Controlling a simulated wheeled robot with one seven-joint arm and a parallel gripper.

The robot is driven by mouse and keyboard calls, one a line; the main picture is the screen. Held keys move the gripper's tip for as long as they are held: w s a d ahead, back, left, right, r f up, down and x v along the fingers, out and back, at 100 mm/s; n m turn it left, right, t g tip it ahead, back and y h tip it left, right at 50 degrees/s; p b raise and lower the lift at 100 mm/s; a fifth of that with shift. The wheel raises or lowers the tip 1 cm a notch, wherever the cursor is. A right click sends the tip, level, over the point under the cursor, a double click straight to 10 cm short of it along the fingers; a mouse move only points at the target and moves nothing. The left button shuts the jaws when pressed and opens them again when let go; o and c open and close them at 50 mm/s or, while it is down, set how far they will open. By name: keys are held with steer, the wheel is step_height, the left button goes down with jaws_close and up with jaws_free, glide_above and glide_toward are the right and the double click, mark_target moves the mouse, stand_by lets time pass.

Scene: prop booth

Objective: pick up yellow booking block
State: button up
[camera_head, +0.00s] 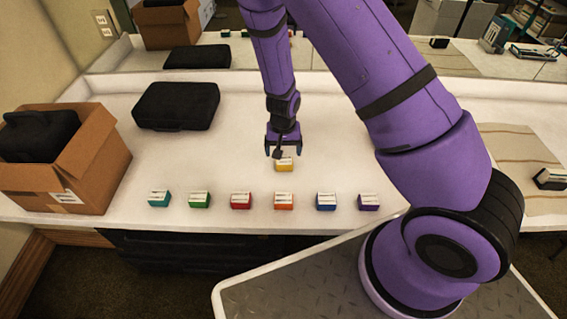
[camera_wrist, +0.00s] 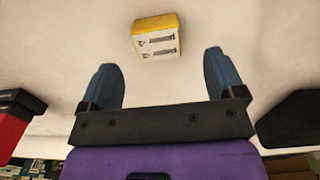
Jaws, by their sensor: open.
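The yellow booking block (camera_head: 284,165) sits on the white counter, behind the row of coloured blocks, with a white printed label on its face. In the wrist view the yellow block (camera_wrist: 158,37) shows at the top, beyond my fingertips and roughly between their lines, slightly turned. My gripper (camera_head: 283,150) is just above and behind the block in the head view, pointing down. Its two blue-grey fingers (camera_wrist: 163,72) are spread apart with nothing between them. I cannot tell the exact height of the fingertips over the block.
A front row holds teal (camera_head: 159,199), green (camera_head: 200,200), red (camera_head: 241,201), orange (camera_head: 284,201), blue (camera_head: 326,201) and purple (camera_head: 369,202) blocks. A black case (camera_head: 176,106) lies back left, beside a cardboard box (camera_head: 99,150). The counter around the yellow block is clear.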

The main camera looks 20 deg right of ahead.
mark_target(284, 160)
steer(key=shift+w+d+f, duration=0.1)
steer(key=shift+f, duration=1.4)
steer(key=shift+d+f, duration=0.1)
steer(key=shift+f, duration=1.35)
steer(key=c, duration=1)
